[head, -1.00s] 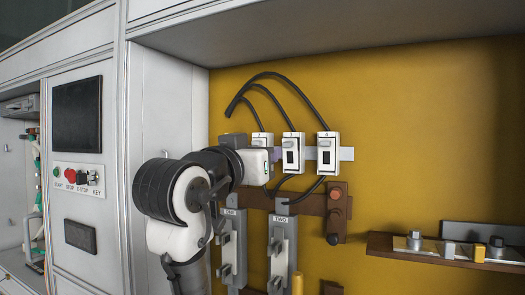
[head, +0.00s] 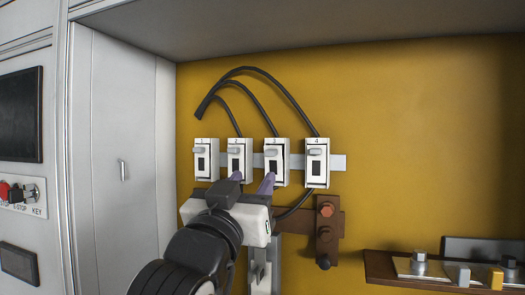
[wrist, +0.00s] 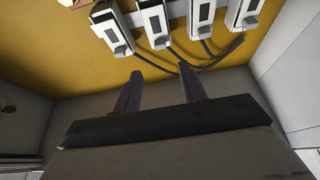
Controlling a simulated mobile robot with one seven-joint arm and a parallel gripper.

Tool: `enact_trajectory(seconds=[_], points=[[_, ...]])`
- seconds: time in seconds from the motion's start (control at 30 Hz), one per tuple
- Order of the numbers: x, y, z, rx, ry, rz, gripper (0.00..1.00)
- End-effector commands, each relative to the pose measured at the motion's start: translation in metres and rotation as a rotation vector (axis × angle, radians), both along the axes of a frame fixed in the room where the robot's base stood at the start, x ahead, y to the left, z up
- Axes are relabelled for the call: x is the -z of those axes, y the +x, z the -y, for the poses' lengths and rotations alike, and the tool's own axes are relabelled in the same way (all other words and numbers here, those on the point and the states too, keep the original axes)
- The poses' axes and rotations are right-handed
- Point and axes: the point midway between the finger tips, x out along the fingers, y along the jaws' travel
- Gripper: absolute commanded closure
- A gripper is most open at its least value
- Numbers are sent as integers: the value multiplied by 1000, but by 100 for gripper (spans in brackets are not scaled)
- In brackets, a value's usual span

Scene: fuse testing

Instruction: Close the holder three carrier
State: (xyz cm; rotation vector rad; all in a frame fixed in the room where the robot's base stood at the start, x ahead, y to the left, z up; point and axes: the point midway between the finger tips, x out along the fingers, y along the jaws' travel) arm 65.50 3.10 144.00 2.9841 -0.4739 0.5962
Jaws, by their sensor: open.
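Holder three (head: 277,161) is a white block third from the left in a row of numbered holders on the yellow panel. Its carrier has a grey top tab and a dark window. The carrier seems to lean slightly out of its housing, with a dark gap at its right edge. Holder three also shows in the wrist view (wrist: 155,23), second from the left. My gripper (head: 252,180) is open and empty, below and in front of holders two and three. Its fingers show apart in the wrist view (wrist: 160,78). I cannot tell whether a fingertip touches a holder.
Holders one (head: 207,160), two (head: 240,158) and four (head: 317,163) stand close on either side. Black cables arch above and loop below the row. A brown bracket (head: 326,228) and a shelf (head: 385,265) with small parts are at lower right. The upper right panel is clear.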

Motion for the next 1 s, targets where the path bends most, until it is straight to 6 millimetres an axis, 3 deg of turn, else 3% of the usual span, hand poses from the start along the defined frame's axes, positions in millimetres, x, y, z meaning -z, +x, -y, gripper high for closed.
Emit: enact_trajectory(seconds=[0.2,0.4,0.6,0.87,1.0], points=[[-23,44,14,2,0,-6,58],[-34,72,23,1,1,-4,58],[-37,84,27,-1,0,-2,58],[-37,85,27,-1,1,-1,58],[-37,85,27,-1,1,-1,73]])
